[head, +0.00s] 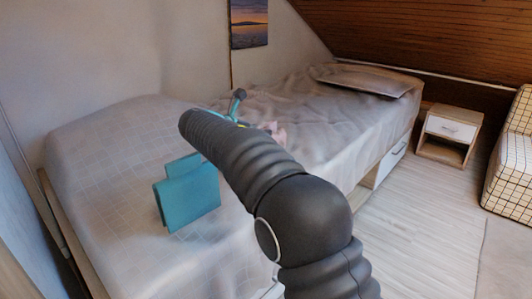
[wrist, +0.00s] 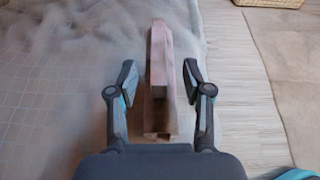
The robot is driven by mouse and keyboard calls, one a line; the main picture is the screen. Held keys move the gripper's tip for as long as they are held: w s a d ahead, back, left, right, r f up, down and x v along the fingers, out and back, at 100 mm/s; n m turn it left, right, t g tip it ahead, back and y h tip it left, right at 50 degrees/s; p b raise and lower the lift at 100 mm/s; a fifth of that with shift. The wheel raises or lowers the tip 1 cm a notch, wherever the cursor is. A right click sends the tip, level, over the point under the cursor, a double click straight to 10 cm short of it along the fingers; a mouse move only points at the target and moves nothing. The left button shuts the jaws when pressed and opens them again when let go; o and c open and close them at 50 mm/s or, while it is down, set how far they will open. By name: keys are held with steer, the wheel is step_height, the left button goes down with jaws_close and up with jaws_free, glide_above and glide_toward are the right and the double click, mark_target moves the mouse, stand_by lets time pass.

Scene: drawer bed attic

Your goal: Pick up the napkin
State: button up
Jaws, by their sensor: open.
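A pinkish, long folded piece, which looks like the napkin (wrist: 160,52), stands out between the fingers in the wrist view, on or just above the grey bed cover. My gripper (wrist: 160,80) is open, with one finger on each side of it and visible gaps between. In the head view a small pink bit of the napkin (head: 279,135) shows beyond my arm. My arm hides most of the gripper there; one dark fingertip with teal parts sticks up near it. I cannot tell whether the napkin touches my gripper's palm.
A teal two-panelled object (head: 188,195) stands on the near part of the bed (head: 110,155). A pillow (head: 370,79) lies at the far end. A white-fronted nightstand (head: 450,132) and a checked armchair (head: 512,160) are at the right. The wooden floor (head: 415,215) beside the bed is clear.

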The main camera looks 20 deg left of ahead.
steer(key=x, duration=0.3)
jaws_close()
stand_by(0.3)
